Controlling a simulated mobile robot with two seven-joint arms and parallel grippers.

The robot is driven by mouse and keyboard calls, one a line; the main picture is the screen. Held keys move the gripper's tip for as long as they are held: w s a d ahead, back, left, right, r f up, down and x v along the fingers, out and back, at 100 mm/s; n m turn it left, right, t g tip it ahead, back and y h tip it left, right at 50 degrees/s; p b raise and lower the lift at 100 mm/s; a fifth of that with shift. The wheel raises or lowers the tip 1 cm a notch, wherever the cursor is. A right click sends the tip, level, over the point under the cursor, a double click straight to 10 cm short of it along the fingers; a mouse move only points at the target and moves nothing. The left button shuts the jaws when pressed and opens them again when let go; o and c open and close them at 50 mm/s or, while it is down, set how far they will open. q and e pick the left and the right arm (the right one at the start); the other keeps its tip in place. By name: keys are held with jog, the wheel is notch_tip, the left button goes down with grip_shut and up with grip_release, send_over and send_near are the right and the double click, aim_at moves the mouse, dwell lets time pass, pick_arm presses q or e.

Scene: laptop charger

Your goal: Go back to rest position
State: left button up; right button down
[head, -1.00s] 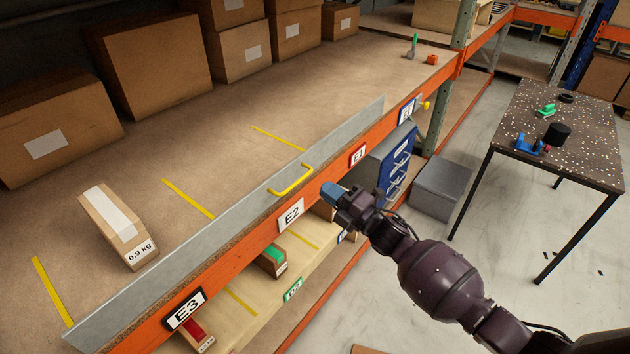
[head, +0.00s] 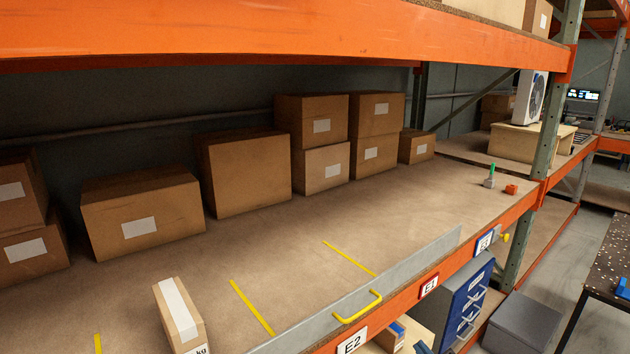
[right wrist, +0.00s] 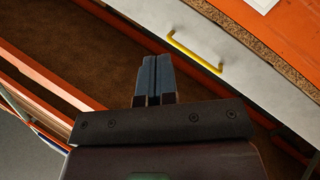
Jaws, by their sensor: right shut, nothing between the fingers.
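My right gripper (head: 422,348) barely shows at the bottom edge of the head view, where only its blue fingertips peek in, below the orange shelf beam. In the right wrist view its two blue-grey fingers (right wrist: 155,78) lie side by side, shut and empty. They are to the left of the yellow handle (right wrist: 194,52) and apart from it. The rest of the right arm is out of the head view. My left gripper is in neither view.
The yellow handle (head: 358,307) sits on a grey metal strip (head: 415,264) along the shelf's front edge. Several cardboard boxes (head: 244,172) line the shelf's back. A small box (head: 179,312) stands near the front. A blue drawer cabinet (head: 468,301) and grey bin (head: 522,322) are below.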

jog(key=s+d+f+m+g+h, duration=0.2)
jog(key=s+f+m, duration=0.2)
jog(key=s+f, duration=0.3)
jog(key=s+d+f+m+g+h, duration=0.2)
jog(key=s+f, duration=0.5)
jog(key=s, duration=1)
jog(key=d+m+g, duration=0.1)
jog(key=m, duration=0.1)
jog(key=shift+s+d+m, duration=0.15)
jog(key=shift+d+m, duration=0.05)
jog(key=shift+m, duration=0.2)
